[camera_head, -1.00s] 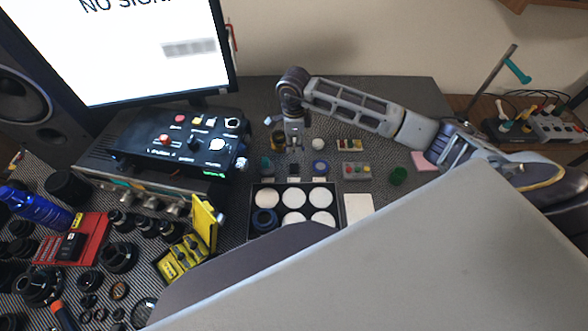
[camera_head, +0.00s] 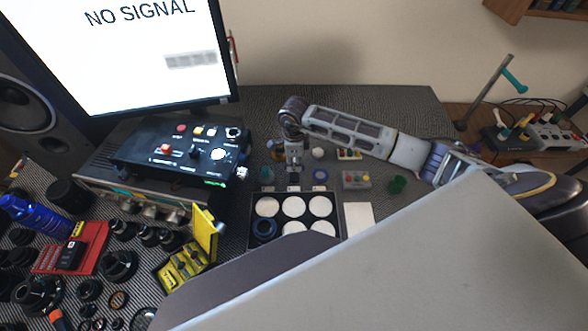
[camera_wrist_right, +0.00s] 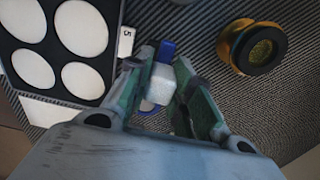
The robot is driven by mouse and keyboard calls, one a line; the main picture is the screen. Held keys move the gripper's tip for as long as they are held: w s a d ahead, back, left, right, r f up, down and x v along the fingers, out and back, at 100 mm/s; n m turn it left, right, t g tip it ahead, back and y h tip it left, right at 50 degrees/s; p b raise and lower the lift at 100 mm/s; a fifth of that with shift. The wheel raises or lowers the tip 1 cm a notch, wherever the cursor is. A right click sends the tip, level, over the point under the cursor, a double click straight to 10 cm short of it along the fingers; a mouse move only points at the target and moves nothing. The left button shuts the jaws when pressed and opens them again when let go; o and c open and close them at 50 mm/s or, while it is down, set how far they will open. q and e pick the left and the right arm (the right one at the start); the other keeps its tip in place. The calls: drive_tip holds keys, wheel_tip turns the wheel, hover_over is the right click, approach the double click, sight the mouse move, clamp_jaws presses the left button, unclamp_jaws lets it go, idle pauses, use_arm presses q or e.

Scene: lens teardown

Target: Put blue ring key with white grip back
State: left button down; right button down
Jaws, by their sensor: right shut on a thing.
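My right gripper (camera_head: 294,172) points down just behind the compartment tray in the head view. In the right wrist view its fingers (camera_wrist_right: 163,88) are shut on the white grip (camera_wrist_right: 160,83) of the key. A blue part (camera_wrist_right: 166,50) of the key shows beyond the grip, and a thin bluish curved edge shows nearer the palm. The rest of the key is hidden by the fingers. In the head view the key is too small and covered to make out. I cannot tell whether it touches the table. My left gripper is not in view.
A yellow-and-black spool (camera_wrist_right: 252,47) is near the fingers.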

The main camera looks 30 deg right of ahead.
sight(294, 176)
drive_tip(key=shift+f, duration=2.2)
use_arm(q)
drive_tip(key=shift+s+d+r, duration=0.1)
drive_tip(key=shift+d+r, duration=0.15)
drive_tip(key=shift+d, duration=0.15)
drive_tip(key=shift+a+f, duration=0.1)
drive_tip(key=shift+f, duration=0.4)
use_arm(e)
drive_tip(key=shift+f, duration=0.5)
use_arm(q)
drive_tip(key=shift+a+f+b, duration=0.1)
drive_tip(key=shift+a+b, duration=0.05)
drive_tip(key=shift+b, duration=0.25)
use_arm(e)
drive_tip(key=shift+f, duration=0.1)
